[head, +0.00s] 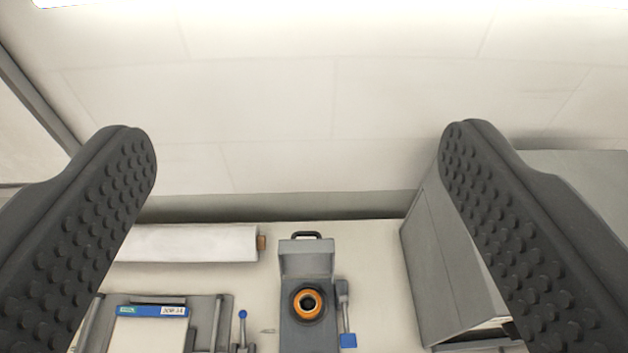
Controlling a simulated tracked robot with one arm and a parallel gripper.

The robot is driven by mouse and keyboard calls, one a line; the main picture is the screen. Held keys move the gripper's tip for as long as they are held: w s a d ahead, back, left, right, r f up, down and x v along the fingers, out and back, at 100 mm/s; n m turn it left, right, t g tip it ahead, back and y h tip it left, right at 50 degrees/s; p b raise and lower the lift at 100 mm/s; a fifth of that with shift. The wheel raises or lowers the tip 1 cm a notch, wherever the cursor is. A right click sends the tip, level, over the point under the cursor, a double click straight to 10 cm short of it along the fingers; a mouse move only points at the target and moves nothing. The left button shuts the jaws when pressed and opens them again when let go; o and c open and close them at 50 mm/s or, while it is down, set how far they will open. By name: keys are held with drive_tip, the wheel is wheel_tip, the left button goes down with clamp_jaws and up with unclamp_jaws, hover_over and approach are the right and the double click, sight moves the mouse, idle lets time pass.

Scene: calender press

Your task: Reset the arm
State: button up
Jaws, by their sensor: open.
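My gripper (298,155) fills the left and right sides of the head view. Its two dark studded fingers stand wide apart with nothing between them. The fingers are in front of a pale panelled wall and a bench surface lower down. Between and below the fingertips is a grey device (307,262) with a black handle on top and an orange ring (308,304) around a dark centre. The gripper is not touching it. The rest of my arm is not in view.
A white roll (185,243) lies left of the device. A grey plate with a blue-labelled panel (152,311) and a blue-knobbed lever (242,330) are below it. A blue-ended lever (347,320) is beside the device. A grey cabinet (445,260) stands right.

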drive_tip(key=shift+f, duration=0.15)
wheel_tip(320, 180, down, 9)
drive_tip(key=b, duration=0.9)
drive_tip(key=shift+c, duration=0.4)
